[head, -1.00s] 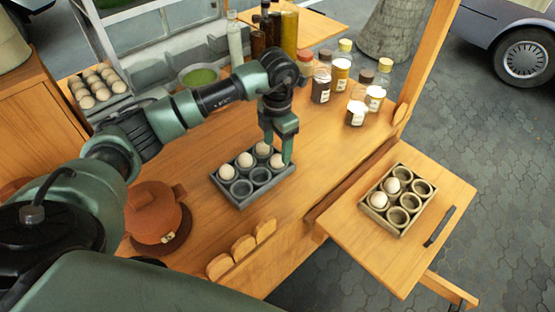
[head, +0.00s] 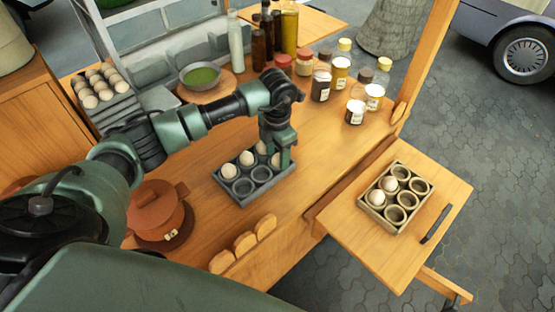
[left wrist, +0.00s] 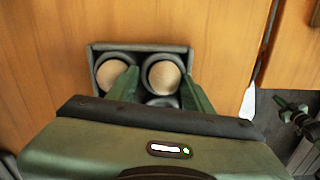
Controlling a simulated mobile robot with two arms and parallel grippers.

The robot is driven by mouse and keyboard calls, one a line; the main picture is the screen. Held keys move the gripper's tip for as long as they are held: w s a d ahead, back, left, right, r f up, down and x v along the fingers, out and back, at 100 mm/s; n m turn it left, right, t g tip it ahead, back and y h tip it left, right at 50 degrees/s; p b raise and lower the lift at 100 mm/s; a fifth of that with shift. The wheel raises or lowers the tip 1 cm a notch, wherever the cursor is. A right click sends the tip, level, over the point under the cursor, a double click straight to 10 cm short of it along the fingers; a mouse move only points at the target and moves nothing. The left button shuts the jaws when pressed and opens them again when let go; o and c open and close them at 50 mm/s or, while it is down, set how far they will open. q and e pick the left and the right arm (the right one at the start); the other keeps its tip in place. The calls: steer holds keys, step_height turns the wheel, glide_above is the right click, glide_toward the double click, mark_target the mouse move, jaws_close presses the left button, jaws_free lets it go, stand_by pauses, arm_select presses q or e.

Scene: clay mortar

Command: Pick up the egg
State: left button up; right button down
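A grey egg tray (head: 243,200) stands on the wooden counter; several pale eggs sit in its cups, such as one at its left end (head: 229,170), and its front cups are empty. My left gripper (head: 278,157) is pointed down over the tray's right end, fingers apart on either side of an egg (head: 275,161). In the left wrist view the fingers flank this egg (left wrist: 163,77), which is still in its cup; contact cannot be told. Another egg (left wrist: 111,73) sits left of them. A green and black part (left wrist: 290,108), seemingly my right gripper, shows small at the right; its fingers are unclear.
A second tray (head: 396,222) with two eggs stands on the side shelf (head: 350,235). A heaped egg carton (head: 97,88), a green-filled bowl (head: 200,78) and jars (head: 355,112) stand behind. A clay pot (head: 155,210) is at the front left.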

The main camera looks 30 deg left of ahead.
arm_select(q)
steer(key=shift+s+d+f, duration=0.1)
steer(key=shift+s+f, duration=0.05)
steer(key=shift+f, duration=0.05)
